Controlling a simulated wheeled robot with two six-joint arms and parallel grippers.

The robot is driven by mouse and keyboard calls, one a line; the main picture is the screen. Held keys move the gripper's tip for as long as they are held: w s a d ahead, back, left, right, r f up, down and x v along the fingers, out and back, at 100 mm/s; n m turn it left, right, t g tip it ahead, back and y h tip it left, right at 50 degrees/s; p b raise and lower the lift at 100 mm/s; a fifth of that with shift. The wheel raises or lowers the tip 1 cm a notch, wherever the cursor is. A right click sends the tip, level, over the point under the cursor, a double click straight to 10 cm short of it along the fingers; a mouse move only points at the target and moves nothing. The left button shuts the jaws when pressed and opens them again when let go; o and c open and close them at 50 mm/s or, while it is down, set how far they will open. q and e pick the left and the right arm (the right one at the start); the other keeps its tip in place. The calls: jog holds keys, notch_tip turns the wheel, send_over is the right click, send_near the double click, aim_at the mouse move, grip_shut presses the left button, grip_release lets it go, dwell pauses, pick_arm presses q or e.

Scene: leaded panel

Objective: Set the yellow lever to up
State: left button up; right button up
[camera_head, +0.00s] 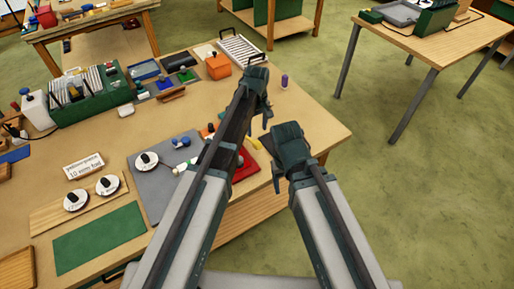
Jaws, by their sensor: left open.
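A small yellow piece (254,144), which may be the yellow lever, shows between my two arms at the right part of the workbench. Its setting is too small to tell. It is close to a red plate (246,166). My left gripper (264,98) is above the bench beyond the yellow piece, open and apparently empty. My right gripper (283,155) is to the right of the yellow piece near the bench's right edge; its jaws are too unclear to tell. My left arm hides part of the grey panel (153,192) and whatever stands on it.
White round dials (107,185) sit on a wooden board and on the grey panel. A green rack (92,103), an orange box (218,66), a white slatted tray (241,49) and a purple spool (284,80) stand on the bench. Another table (432,55) stands at the right across open floor.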

aim_at(257, 142)
pick_arm(q)
notch_tip(257, 142, down, 9)
jog(key=b, duration=0.8)
jog(key=shift+f, duration=0.1)
grip_shut()
dwell(1.0)
